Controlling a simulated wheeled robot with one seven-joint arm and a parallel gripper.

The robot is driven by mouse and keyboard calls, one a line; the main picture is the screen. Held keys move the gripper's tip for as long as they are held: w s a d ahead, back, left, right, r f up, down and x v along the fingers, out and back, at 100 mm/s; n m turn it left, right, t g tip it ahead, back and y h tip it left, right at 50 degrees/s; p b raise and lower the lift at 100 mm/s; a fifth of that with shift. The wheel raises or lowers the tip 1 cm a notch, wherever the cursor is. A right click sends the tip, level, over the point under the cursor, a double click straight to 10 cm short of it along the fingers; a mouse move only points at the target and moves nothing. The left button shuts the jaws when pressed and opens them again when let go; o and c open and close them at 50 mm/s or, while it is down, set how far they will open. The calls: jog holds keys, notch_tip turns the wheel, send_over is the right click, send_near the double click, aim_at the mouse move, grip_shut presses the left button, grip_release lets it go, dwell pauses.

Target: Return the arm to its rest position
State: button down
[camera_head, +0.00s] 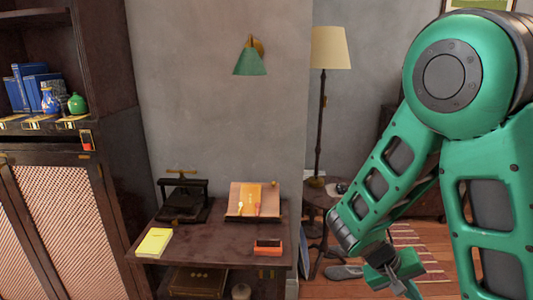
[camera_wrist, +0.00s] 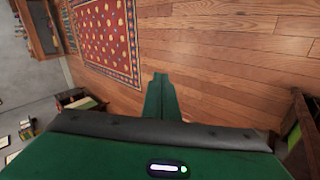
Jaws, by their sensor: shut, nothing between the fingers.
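My green arm (camera_head: 375,190) fills the right side of the head view, bent at a large round joint, with its forearm slanting down and to the left. My gripper (camera_head: 410,288) hangs at the low end, right of the wooden table and apart from it. In the wrist view my gripper (camera_wrist: 161,78) shows its green fingers together, with nothing between them, over the wooden floor. Part of the gripper's far end is hard to make out in the head view.
A dark table (camera_head: 215,235) holds a black press (camera_head: 183,200), a book stand (camera_head: 252,200) and a yellow pad (camera_head: 154,242). A shelf cabinet (camera_head: 108,60) stands left. A floor lamp (camera_head: 322,120) stands behind. The wrist view shows a red rug (camera_wrist: 105,38) and open wooden floor (camera_wrist: 220,60).

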jog(key=s+d+r+m+y, duration=0.1)
jog(key=s+r+y, duration=0.3)
jog(key=s, duration=0.5)
jog(key=s+d+r+m+y, duration=0.2)
jog(key=s+r+m+y, duration=0.1)
jog(key=s+r, duration=0.5)
jog(key=shift+s+d+r+y, duration=0.35)
jog(key=shift+s+y, duration=0.25)
jog(key=shift+s, duration=0.25)
jog(key=shift+w+f, duration=0.2)
jog(key=shift+w, duration=0.4)
